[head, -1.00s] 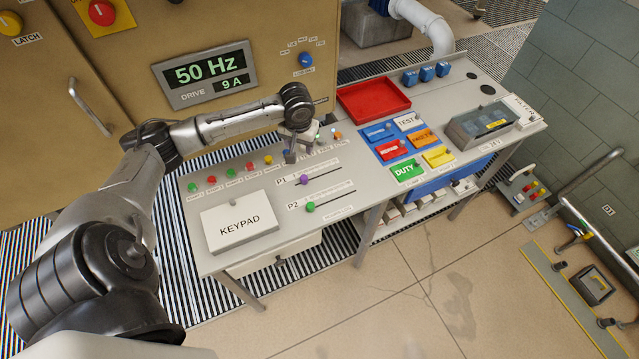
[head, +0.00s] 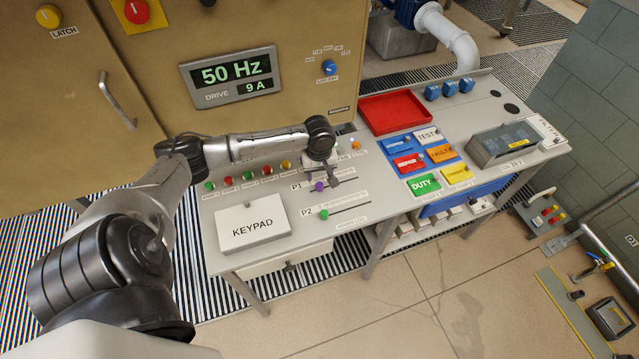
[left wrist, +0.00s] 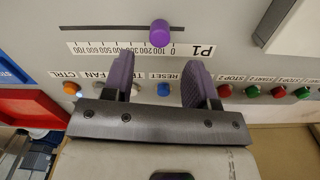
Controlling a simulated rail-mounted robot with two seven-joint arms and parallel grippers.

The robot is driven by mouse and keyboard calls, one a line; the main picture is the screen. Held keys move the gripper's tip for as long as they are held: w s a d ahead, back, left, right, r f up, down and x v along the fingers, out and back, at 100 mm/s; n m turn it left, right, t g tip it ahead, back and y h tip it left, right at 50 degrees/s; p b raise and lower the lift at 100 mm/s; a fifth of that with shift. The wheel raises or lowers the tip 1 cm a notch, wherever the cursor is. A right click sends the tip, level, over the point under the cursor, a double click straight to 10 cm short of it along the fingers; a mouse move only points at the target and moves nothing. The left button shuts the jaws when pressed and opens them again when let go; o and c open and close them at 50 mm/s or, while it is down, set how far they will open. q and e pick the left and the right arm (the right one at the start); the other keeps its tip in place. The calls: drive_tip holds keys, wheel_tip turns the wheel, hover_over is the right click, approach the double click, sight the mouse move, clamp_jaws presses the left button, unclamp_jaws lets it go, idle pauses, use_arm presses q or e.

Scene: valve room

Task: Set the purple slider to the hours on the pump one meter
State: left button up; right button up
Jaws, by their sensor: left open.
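The purple slider (head: 318,187) sits near the left end of the P1 track on the grey desk. In the left wrist view the purple knob (left wrist: 160,33) stands near the low-number end of the upside-down P1 scale (left wrist: 125,48). My left gripper (head: 327,178) is above the desk, close to the slider. In the left wrist view its two purple-padded fingers (left wrist: 157,72) are apart, with nothing between them, and the knob lies just beyond the gap between their tips. My right gripper is out of view. I cannot identify a pump one hours meter.
The green P2 slider (head: 324,214) is in front of P1. A row of coloured buttons (head: 249,175) runs behind, with a blue RESET button (left wrist: 163,89) under the gripper. The keypad (head: 252,226) is at left, a red tray (head: 397,112) behind. The cabinet display (head: 229,78) reads 50 Hz, 9 A.

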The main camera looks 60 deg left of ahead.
sight(320, 184)
use_arm(q)
drive_tip(key=shift+f, duration=3)
drive_tip(key=shift+c, duration=0.4)
clamp_jaws()
